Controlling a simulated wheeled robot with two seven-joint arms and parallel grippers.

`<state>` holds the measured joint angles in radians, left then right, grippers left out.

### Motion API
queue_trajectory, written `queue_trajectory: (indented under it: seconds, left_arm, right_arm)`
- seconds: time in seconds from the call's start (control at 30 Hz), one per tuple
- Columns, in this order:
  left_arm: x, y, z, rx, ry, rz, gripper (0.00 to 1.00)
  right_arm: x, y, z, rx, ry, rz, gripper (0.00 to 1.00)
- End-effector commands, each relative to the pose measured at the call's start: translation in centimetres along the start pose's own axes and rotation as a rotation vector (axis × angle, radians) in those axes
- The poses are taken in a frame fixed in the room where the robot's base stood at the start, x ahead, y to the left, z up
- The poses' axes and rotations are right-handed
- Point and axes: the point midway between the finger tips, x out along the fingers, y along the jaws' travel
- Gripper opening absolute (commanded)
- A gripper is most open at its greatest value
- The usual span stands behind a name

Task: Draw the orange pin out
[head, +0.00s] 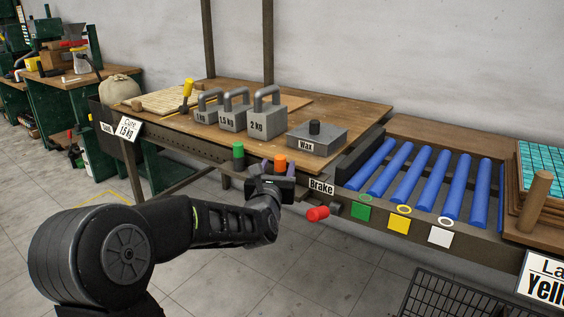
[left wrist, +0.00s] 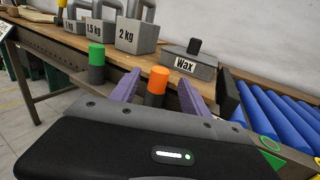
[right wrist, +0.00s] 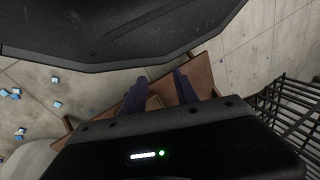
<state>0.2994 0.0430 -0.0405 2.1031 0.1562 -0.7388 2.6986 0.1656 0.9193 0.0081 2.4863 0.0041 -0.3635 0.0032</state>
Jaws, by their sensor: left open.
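The orange pin (head: 280,161) stands upright at the front edge of the workbench, with an orange top on a dark lower part. In the left wrist view the orange pin (left wrist: 158,80) sits between the two purple fingers of my left gripper (left wrist: 157,88). The fingers are apart, one on each side, and I see no contact. The green pin (head: 238,152) stands to its left and also shows in the left wrist view (left wrist: 96,56). My right gripper (right wrist: 160,88) shows in the right wrist view with its fingers apart and nothing between them. The pin's base is hidden.
Several grey weights (head: 233,114) and a Wax block (head: 317,138) stand on the workbench behind the pins. A red-tipped brake handle (head: 318,214) juts out at the right. Blue rollers (head: 402,176) lie further right. A wire basket (head: 455,295) stands at the lower right.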

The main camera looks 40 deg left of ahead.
Motion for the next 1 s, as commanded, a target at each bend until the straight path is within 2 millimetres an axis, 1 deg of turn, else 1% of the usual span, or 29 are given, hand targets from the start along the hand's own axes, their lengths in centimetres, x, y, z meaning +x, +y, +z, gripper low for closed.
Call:
queue_trajectory:
  seconds: [0.23,0.4,0.5,0.77,0.83,0.93,1.0]
  left_arm:
    - [0.2,0.0,0.0,0.002,0.000,0.000,0.54]
    - [2.0,0.0,-0.1,0.002,0.001,0.000,0.54]
    - [2.6,0.0,-0.1,0.002,0.001,0.000,0.54]
    - [2.6,0.0,0.0,0.002,0.001,0.000,0.54]
    - [2.9,0.0,0.0,0.002,0.001,0.000,0.54]
    - [3.9,0.0,0.0,0.002,0.000,0.000,0.54]
    - [4.9,0.0,0.0,0.002,0.001,0.000,0.54]
  right_arm:
    - [0.0,0.0,0.0,0.001,-0.001,0.000,0.36]
    - [0.1,0.1,0.0,0.001,0.000,0.000,0.36]
    - [0.1,0.1,0.0,0.001,0.000,0.000,0.36]
    - [0.1,0.1,0.0,0.000,0.000,0.000,0.36]
    - [0.1,0.1,0.0,0.000,0.000,0.000,0.36]
    - [0.1,0.1,0.0,0.001,0.000,0.000,0.36]
    - [0.2,0.1,0.0,0.001,0.001,0.001,0.36]
